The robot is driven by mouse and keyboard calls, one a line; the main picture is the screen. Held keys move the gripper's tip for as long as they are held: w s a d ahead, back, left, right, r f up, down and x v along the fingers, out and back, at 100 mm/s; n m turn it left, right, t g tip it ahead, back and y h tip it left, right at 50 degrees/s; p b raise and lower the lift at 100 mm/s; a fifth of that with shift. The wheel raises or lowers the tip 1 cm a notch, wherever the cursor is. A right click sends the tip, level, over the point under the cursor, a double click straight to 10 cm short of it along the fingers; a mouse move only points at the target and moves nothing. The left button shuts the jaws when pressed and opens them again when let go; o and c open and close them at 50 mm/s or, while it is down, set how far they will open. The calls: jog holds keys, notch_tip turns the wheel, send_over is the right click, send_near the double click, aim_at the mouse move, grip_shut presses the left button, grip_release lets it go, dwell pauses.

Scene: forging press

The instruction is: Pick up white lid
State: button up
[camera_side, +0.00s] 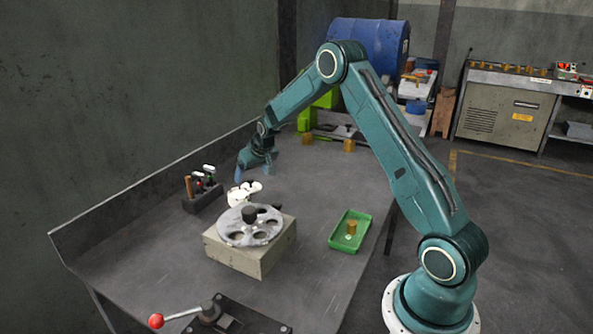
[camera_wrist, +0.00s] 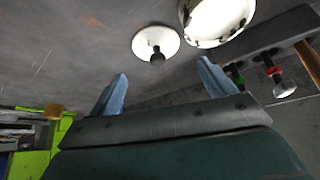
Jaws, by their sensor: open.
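The white lid (camera_wrist: 142,43), a round disc with a dark knob, lies on the table in the wrist view, just beyond my fingertips. A white round vessel (camera_wrist: 214,22) with a metallic rim is beside it to the right, cut off by the top edge. In the side view, white pieces (camera_side: 240,195) lie in front of my gripper; I cannot clearly tell lid from vessel there. My gripper (camera_side: 256,171) is above the table behind them. In the wrist view its two blue fingers (camera_wrist: 162,70) are spread and empty, apart from the lid.
A dark holder (camera_side: 203,197) with upright tools stands left of the white pieces. A block with a slotted metal wheel (camera_side: 232,234) is in front. A green tray (camera_side: 335,244) sits at the right. Green containers (camera_side: 307,118) are at the back.

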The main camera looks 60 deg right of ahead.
aim_at(250, 179)
jog(key=shift+x, duration=2.55)
jog(key=shift+s+d, duration=0.1)
jog(key=shift+d, duration=0.05)
jog(key=c, duration=1)
